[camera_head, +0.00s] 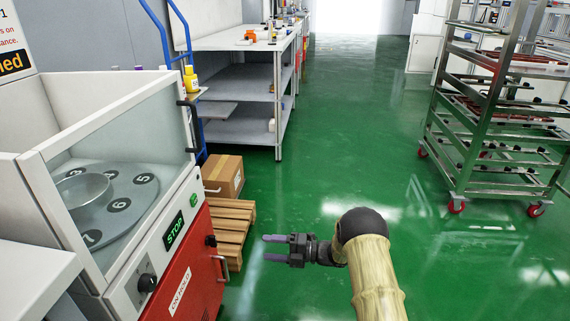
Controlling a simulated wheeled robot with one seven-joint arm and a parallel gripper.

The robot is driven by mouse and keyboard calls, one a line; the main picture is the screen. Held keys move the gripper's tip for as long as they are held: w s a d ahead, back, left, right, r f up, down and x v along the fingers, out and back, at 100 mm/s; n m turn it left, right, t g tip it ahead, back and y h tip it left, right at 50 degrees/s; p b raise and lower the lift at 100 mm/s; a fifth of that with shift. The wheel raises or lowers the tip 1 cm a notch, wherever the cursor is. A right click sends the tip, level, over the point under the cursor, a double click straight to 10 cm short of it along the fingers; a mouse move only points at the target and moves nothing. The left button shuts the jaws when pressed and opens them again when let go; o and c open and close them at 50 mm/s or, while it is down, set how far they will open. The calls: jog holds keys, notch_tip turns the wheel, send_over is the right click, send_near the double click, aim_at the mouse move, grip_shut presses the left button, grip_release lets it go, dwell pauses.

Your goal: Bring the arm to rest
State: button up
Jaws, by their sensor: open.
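My gripper (274,251) is at the lower middle of the head camera view, at the end of my arm, which comes in from the bottom edge. Its two fingers point left and are apart, with nothing seen between them. It hangs over the green floor, to the right of the white machine and the wooden pallet, and appears clear of both.
The white machine (110,130) at left has a numbered turntable (135,196), a lit STOP sign and a red door (190,275). A cardboard box (224,176) sits on a pallet (232,230). Grey shelving (235,45) stands behind. A wheeled metal rack (490,110) stands right. Middle floor is clear.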

jog(key=w+d+r+m+t+h+p, duration=0.25)
jog(key=d+r+m+t+h, duration=0.2)
jog(key=r+m, duration=0.25)
jog(key=w+d+r+m+t+h+p, duration=0.2)
jog(key=w+d+r+m+t+h, duration=0.25)
jog(key=r+m, duration=0.25)
jog(key=s+d+r+m+h+p, duration=0.3)
jog(key=s+d+r+m+h, duration=0.35)
jog(key=s+d+m, duration=0.25)
jog(key=s+d+r+m+g+h+p, duration=0.15)
jog(key=s+m+g, duration=0.35)
jog(key=s, duration=0.8)
jog(key=s+d+r+m+g+h+p, duration=0.1)
jog(key=s+d+r+m+g+p, duration=0.15)
jog(key=s+m, duration=0.75)
jog(key=s+r+n+p, duration=0.2)
jog(key=s+r+p, duration=0.1)
jog(key=r+p, duration=3.4)
jog(key=shift+n+p, duration=0.4)
jog(key=shift+p, duration=0.05)
jog(key=shift+g, duration=0.25)
